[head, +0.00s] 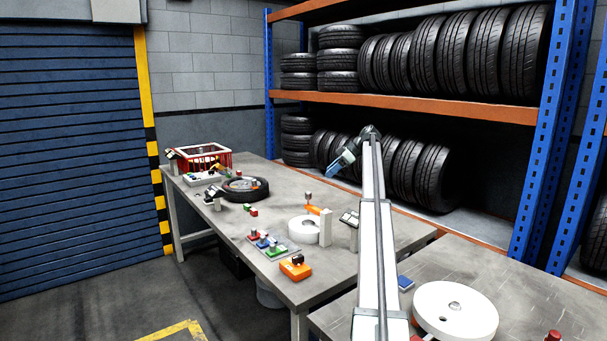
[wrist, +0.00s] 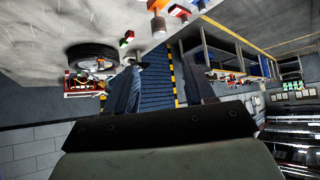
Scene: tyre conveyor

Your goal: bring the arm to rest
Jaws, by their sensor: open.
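My gripper (head: 335,170) is held up in the air at the end of my raised arm, in front of the tyre rack and above the back edge of the workbench (head: 345,270). In the wrist view my gripper (wrist: 160,70) has its two dark fingers spread apart with nothing between them. The fingers touch nothing that I can see. The wrist view is turned, with the bench at its upper left. Part of the gripper in the head view is small and hard to make out.
On the bench are a red crate (head: 222,158), a tyre (head: 246,195), a white round block (head: 304,229), an orange block (head: 295,270) and coloured buttons (head: 262,241). A white disc (head: 455,325) lies on the nearer table. The tyre rack (head: 420,107) stands behind.

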